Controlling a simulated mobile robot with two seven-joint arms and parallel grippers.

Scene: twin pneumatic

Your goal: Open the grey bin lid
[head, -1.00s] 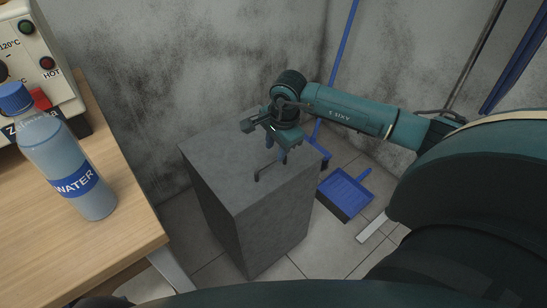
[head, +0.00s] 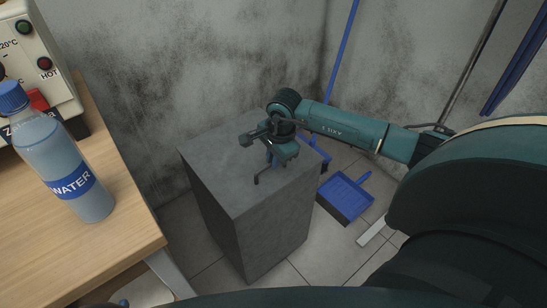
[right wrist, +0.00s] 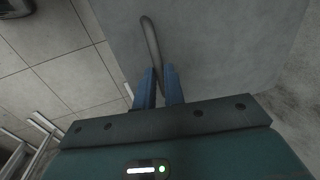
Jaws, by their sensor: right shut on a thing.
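The grey bin (head: 275,235) is a tall box standing on the tiled floor against the wall. Its lid (head: 215,165) lies flat and closed on top. A thin dark bar handle (head: 258,177) stands up near the lid's front edge; in the right wrist view the handle (right wrist: 149,35) curves out from between my fingers. My right gripper (head: 274,161) is above the lid at the handle. In the right wrist view its blue fingers (right wrist: 159,86) are shut on the handle, one on each side. My left gripper does not show.
A wooden table (head: 110,245) at the left holds a water bottle (head: 65,165) and a control box (head: 45,85). A blue dustpan (head: 345,195) lies right of the bin, near a blue-handled broom (head: 342,55). Stained walls close off the corner behind.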

